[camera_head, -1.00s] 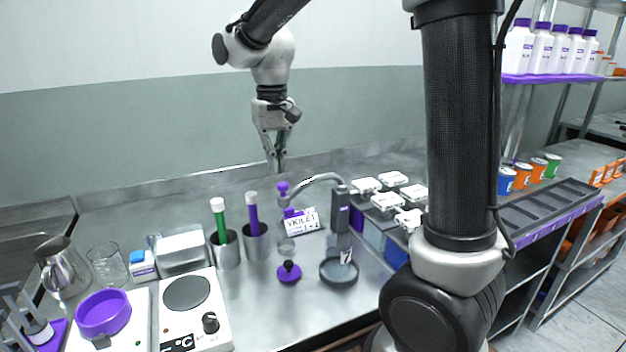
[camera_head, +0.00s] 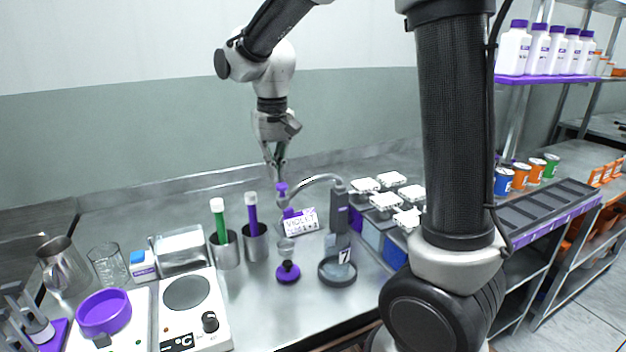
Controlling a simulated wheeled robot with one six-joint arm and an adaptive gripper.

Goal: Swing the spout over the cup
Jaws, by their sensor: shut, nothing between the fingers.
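The spout (camera_head: 318,180) is a grey curved pipe running left from a dark upright post (camera_head: 339,212). A purple knob (camera_head: 282,188) sits at its left end, with a purple part (camera_head: 289,212) below it. A small clear cup (camera_head: 286,246) stands on the bench in front of the sign; I take it for the task's cup. A dark round dish (camera_head: 337,272) with a "7" tag sits at the post's foot. My gripper (camera_head: 276,176) points down, shut and empty, just above the purple knob. Whether it touches the knob is unclear.
A "VIOLET" sign (camera_head: 300,222) stands behind the cup. Metal cups with green (camera_head: 219,222) and purple (camera_head: 252,215) sticks stand left. White-lidded containers (camera_head: 386,201) crowd the right.

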